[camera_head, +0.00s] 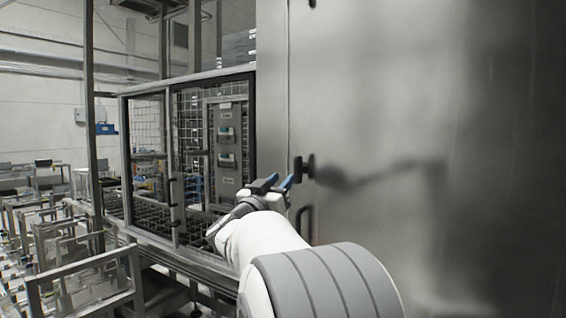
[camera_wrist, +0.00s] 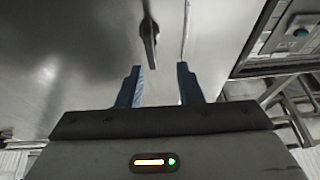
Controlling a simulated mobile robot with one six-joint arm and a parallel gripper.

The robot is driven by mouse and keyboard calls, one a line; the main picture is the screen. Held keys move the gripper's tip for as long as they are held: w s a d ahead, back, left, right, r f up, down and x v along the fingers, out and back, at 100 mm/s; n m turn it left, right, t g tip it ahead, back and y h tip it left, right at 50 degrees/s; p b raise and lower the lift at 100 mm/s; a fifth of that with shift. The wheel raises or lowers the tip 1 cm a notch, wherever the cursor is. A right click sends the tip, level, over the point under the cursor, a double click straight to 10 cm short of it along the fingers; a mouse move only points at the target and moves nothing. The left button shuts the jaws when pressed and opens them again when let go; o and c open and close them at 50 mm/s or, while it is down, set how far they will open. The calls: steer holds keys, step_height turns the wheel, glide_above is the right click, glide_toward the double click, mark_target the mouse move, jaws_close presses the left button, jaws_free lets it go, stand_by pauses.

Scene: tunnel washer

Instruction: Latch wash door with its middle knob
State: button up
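The wash door (camera_head: 420,130) is a tall brushed steel panel filling the right of the head view. Its middle knob (camera_head: 303,168) is dark and sits near the door's left edge, beside a vertical seam. In the wrist view the knob (camera_wrist: 149,36) looks long and narrow, roughly in line with the nearby seam. My gripper (camera_head: 275,183) is open and empty, with blue fingertips, just left of and slightly below the knob in the head view. In the wrist view the knob lies beyond the fingertips (camera_wrist: 159,70), a little left of the middle of the gap. No contact shows.
A dark handle (camera_head: 302,221) is below the knob, and part of another dark fitting (camera_head: 312,3) shows at the top. A mesh cage (camera_head: 190,150) with a control panel (camera_head: 227,140) stands left. Metal racks (camera_head: 80,260) crowd the lower left.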

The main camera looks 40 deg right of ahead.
mark_target(295, 169)
steer(key=shift+m+g, duration=0.4)
steer(key=shift+g, duration=0.1)
steer(key=p+x, duration=0.1)
steer(key=x, duration=0.1)
steer(key=p+x, duration=0.1)
steer(key=x, duration=0.5)
steer(key=shift+s+d+r+p, duration=0.15)
steer(key=shift+s+r+p, duration=0.1)
steer(key=shift+s+p, duration=0.15)
steer(key=shift+c, duration=0.5)
